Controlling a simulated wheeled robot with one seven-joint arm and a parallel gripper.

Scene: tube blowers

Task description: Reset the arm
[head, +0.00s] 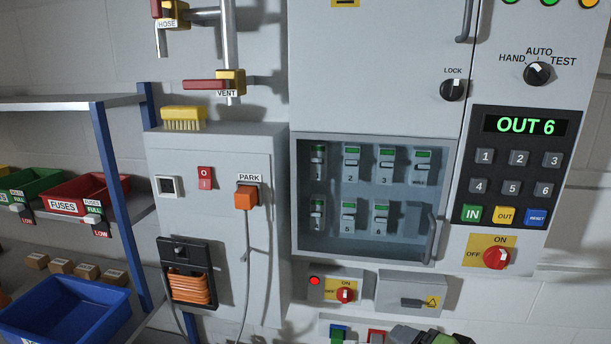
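I see no gripper fingers in the head view. A grey, green and dark shape (432,337) is cut off at the bottom edge, and I cannot tell whether it is part of my arm. On the control panel at the right, the display (525,125) reads OUT 6. Below its number keys are a green IN button (471,214), a yellow OUT button (504,215) and a blue RESET button (536,216).
A windowed compartment (410,252) holds numbered modules. A grey cabinet (212,262) at the left has an orange PARK plug (246,196) and a yellow brush (184,117) on top. Shelves with a red FUSES bin (90,188) and a blue bin (75,300) stand farther left.

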